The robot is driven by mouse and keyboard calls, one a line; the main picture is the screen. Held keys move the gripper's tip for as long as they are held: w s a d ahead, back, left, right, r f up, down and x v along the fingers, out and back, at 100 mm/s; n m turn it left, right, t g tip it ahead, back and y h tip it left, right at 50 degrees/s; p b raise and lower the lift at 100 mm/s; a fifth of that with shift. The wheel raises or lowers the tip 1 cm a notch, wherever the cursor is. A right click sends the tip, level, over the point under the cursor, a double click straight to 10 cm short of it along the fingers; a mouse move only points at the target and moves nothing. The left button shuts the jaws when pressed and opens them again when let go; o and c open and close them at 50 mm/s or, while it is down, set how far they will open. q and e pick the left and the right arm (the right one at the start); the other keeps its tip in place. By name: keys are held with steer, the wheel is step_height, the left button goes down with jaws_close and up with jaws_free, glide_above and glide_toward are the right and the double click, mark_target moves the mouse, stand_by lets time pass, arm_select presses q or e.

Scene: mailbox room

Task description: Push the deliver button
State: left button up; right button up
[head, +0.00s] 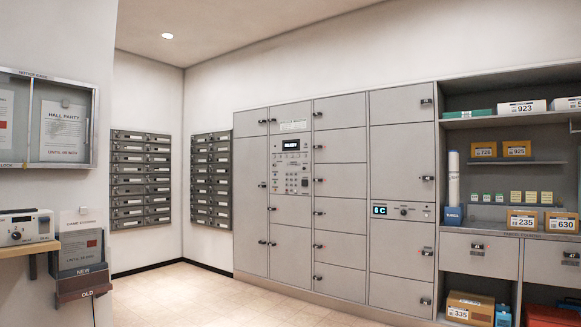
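No button is readable as the deliver button at this size. A control panel (291,165) is set in the grey locker wall, with a dark display (291,145), a keypad (291,182) and small round controls. A second, narrow panel (420,211) sits further right on the lockers, with a lit screen (379,210) reading what looks like "6C" and a dark knob or button (404,211). Both panels are some distance away across the room. Neither of my grippers shows in the head view.
Grey lockers (340,222) line the back wall. Mailbox banks (141,179) hang left of them. Shelves with parcels (522,221) stand right. At near left are a wooden ledge with a device (26,228) and a leaflet holder (82,270). The tiled floor (200,290) between is clear.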

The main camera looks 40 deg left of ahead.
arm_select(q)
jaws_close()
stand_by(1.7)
